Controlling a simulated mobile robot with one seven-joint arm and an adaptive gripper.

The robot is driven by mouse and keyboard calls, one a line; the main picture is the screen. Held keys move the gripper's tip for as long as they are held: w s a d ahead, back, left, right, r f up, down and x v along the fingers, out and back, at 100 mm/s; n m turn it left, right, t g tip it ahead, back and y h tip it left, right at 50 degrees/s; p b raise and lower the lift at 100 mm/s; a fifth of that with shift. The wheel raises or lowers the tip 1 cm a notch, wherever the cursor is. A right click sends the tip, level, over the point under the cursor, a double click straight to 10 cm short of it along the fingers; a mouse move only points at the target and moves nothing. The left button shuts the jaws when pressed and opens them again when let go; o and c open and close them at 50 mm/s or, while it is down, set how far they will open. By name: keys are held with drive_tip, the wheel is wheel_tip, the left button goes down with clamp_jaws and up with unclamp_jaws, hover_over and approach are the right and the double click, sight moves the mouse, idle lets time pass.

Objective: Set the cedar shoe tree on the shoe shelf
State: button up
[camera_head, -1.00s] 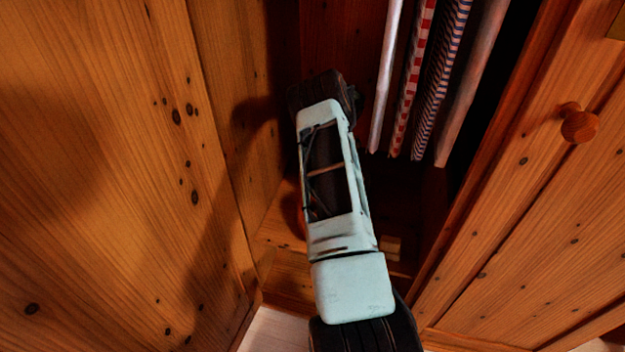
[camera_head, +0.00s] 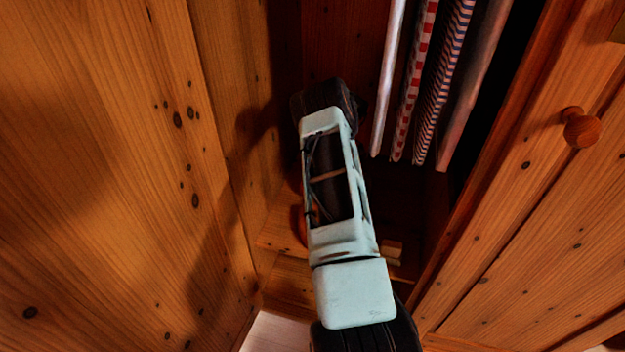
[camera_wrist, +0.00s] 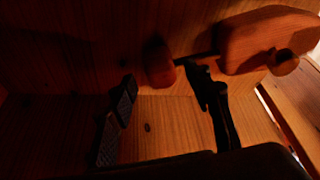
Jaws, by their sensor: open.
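The cedar shoe tree (camera_wrist: 262,42) is in the upper right of the wrist view: a large reddish wooden block joined by a thin dark rod to a smaller rounded end (camera_wrist: 158,64). My gripper (camera_wrist: 163,82) is open, its two dark fingers apart below the smaller end and the rod. The right fingertip overlaps the rod in the picture; whether it touches cannot be told. In the head view my arm hides the gripper; a small orange-brown rounded piece (camera_head: 300,222) shows at its left edge. A wooden board (camera_head: 280,238), possibly the shoe shelf, shows low in the wardrobe.
Several hanging garments (camera_head: 408,90) are right of my arm. A wooden panel (camera_head: 225,110) stands close on the left, and a door with a round knob (camera_head: 581,127) on the right. A small pale block (camera_head: 392,252) lies beside my arm. The wardrobe interior is dark and narrow.

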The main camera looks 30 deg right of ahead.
drive_tip(key=p+v, duration=0.1)
drive_tip(key=v, duration=0.4)
drive_tip(key=shift+d+r, duration=0.1)
drive_tip(key=shift+r, duration=0.3)
